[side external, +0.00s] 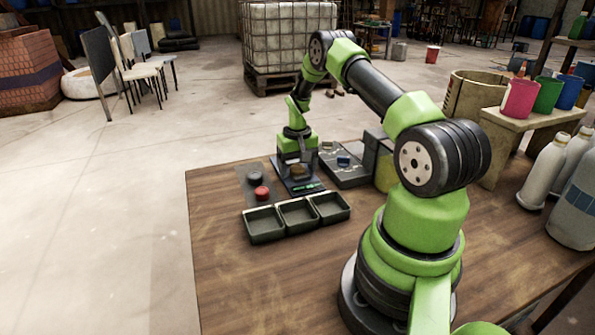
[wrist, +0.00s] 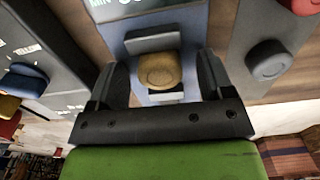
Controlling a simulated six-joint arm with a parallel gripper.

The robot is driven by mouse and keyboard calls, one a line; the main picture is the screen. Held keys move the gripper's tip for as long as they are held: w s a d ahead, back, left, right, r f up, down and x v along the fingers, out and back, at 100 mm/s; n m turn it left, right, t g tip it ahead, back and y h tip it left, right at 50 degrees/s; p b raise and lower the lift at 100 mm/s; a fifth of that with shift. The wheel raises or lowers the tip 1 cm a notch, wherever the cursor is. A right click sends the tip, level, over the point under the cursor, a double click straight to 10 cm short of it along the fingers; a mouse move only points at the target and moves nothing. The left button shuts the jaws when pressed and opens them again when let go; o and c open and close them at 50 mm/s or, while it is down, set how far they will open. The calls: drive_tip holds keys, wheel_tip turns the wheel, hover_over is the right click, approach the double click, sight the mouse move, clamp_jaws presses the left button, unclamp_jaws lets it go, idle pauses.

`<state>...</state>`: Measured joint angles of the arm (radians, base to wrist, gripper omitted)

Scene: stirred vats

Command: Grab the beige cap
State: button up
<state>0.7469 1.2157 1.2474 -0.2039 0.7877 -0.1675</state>
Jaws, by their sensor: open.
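The beige cap (wrist: 159,70) is a round, tan-brown piece on a blue-grey plate (wrist: 190,30). It sits between light grey blocks in the wrist view. In the side view the cap (side external: 298,172) is low under my gripper (side external: 297,158), partly hidden by the fingers. In the wrist view my gripper (wrist: 163,78) is open, with one dark finger on each side of the cap. Gaps show between the cap and both fingers, so it is not gripped.
A dark grey cap (side external: 254,177) and a red cap (side external: 262,193) lie on a grey strip to the left. A blue cap (side external: 343,161) sits on a dark panel to the right. Three dark open trays (side external: 264,235) stand in front. The table's left side is clear.

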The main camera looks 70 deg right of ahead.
drive_tip(key=c, duration=1.1)
drive_tip(key=shift+o, duration=0.2)
drive_tip(key=shift+r, duration=0.15)
